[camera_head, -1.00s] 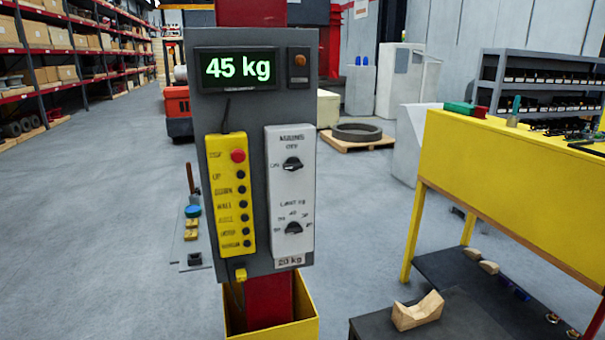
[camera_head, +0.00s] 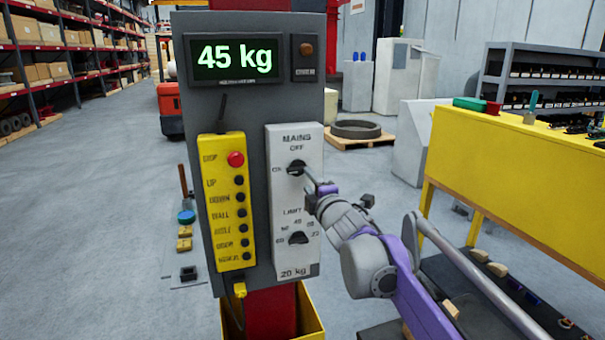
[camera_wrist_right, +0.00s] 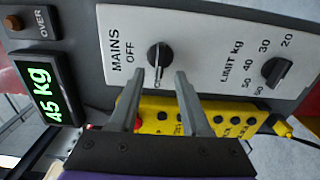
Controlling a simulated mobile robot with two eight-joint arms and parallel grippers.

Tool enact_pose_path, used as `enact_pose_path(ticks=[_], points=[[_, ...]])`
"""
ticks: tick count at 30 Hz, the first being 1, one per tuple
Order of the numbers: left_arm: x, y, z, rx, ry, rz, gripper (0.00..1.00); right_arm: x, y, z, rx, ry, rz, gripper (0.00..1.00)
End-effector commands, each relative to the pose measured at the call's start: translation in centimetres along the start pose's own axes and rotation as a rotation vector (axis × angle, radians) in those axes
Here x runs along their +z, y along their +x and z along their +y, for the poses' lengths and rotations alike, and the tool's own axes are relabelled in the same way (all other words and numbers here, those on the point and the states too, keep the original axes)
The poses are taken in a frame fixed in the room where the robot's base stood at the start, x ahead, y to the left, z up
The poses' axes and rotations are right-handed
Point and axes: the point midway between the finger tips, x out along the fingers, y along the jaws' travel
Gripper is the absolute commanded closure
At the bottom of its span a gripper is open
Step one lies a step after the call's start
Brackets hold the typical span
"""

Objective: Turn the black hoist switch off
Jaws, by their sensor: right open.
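The black hoist switch is the MAINS knob (camera_head: 297,168) on the white panel (camera_head: 283,212); it also shows in the right wrist view (camera_wrist_right: 160,54). OFF is printed above it and ON at its left. Its pointer is turned to the ON side, as both views show. My right gripper (camera_head: 318,184) comes in from the lower right, right at the knob. In the right wrist view the two fingers (camera_wrist_right: 160,82) are open, with the knob in line with the gap between their tips. I cannot tell whether they touch it. My left gripper is not in view.
The lit display (camera_head: 235,60) reads 45 kg. Below the MAINS knob is a black LIMIT knob (camera_head: 298,238). A yellow pendant (camera_head: 229,205) with a red stop button hangs close on the left. A yellow workbench (camera_head: 490,170) stands at the right.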

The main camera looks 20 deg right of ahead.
Motion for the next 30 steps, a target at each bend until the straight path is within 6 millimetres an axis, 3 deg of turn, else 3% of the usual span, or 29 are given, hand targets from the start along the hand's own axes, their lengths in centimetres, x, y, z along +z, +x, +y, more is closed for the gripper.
enact_pose_path(ticks=[3,9,23,30], points=[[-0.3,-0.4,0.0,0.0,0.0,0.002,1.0,-0.1,2.4,0.1,0.0,0.001,0.001,0.53],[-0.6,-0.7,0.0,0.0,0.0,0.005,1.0,-0.1,5.0,0.1,0.0,0.002,0.001,0.53],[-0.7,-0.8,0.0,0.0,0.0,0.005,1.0,0.0,6.1,0.0,-0.001,0.003,0.0,0.53],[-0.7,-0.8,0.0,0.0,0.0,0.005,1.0,0.0,6.1,0.0,-0.001,0.003,0.0,0.96]])
